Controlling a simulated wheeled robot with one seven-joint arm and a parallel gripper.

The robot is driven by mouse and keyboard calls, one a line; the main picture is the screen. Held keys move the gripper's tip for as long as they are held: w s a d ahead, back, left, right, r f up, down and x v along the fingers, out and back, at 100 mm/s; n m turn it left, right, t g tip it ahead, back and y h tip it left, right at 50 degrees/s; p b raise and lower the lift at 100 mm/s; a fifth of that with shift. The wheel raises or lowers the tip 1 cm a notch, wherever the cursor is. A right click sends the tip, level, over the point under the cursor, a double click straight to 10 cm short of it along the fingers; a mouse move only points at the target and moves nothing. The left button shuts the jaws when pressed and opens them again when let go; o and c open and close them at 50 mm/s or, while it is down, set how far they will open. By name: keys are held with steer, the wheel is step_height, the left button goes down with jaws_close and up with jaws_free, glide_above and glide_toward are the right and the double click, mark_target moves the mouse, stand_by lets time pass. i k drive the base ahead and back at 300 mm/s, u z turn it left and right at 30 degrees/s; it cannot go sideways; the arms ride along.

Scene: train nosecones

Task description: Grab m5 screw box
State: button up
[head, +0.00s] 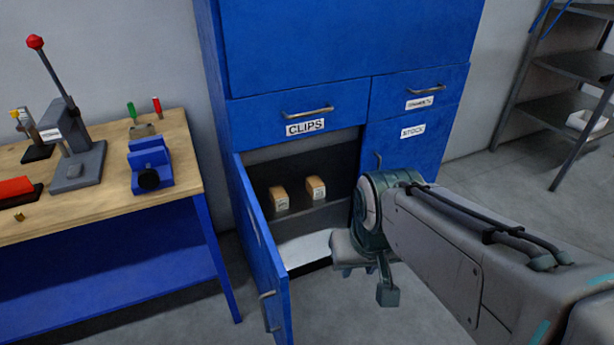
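Two small brown cardboard boxes, a left one (278,197) and a right one (316,187), stand apart on a shelf inside the open lower-left compartment of the blue cabinet (300,50). Each has a pale label too small to read, so I cannot tell which is the m5 screw box. My gripper (372,265) hangs in front of the cabinet, to the right of the boxes and lower in the picture, apart from both. My wrist partly hides it, and its finger opening is unclear. No box shows in it.
The blue cabinet door (259,255) stands open toward me at the left of the compartment. A drawer labelled CLIPS (305,127) is above. A wooden-topped workbench (95,205) with tools stands left. A grey shelf rack (572,65) is far right. Floor between is clear.

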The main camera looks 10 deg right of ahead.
mark_target(278, 197)
steer(key=z, duration=1.2)
steer(key=i, duration=1.95)
steer(key=u, duration=3.25)
steer(key=i, duration=0.5)
steer(key=u, duration=0.1)
